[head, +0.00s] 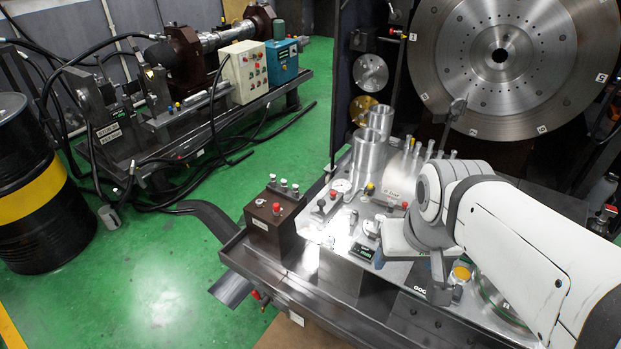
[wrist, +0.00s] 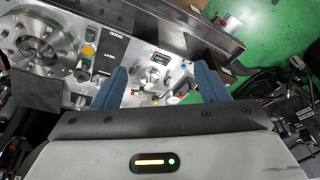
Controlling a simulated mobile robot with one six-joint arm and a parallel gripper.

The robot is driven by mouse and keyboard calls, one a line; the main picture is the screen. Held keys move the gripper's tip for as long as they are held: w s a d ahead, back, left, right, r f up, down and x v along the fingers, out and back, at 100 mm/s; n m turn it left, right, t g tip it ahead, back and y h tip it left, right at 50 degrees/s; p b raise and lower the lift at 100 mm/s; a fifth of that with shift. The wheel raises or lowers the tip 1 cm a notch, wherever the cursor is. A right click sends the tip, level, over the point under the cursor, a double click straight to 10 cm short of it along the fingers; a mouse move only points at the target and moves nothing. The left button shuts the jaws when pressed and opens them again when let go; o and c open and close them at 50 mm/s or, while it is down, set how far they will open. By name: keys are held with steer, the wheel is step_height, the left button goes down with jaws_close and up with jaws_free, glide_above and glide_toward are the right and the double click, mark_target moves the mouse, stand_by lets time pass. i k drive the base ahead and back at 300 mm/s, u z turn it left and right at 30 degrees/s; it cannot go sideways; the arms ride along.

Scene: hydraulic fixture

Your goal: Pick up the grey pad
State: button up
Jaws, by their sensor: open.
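I cannot pick out the grey pad with certainty in either view. A flat dark grey block (wrist: 38,88) shows at the left of the wrist view, beside a round metal flange, but I cannot tell whether it is the pad. My gripper (wrist: 160,80) is open, with its two blue fingers apart over the metal bench top. Between and beyond the fingers lie a round silver fitting (wrist: 155,73) and small coloured knobs; no grip on anything shows. In the head view my white arm reaches in from the right and hides part of the bench.
The bench carries a brown valve block (head: 272,222), tall silver cylinders (head: 368,160), a small digital display (head: 363,252) and a yellow button (head: 461,273). A large metal disc (head: 500,55) stands behind. Open green floor (head: 150,290) lies left, with hoses and a black-yellow drum (head: 40,200).

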mark_target(457, 295)
steer(key=i, duration=0.25)
steer(key=u, duration=0.1)
steer(key=k, duration=0.5)
steer(key=z, duration=1.8)
steer(key=k, duration=0.7)
steer(key=u, duration=0.6)
steer(key=i, duration=1)
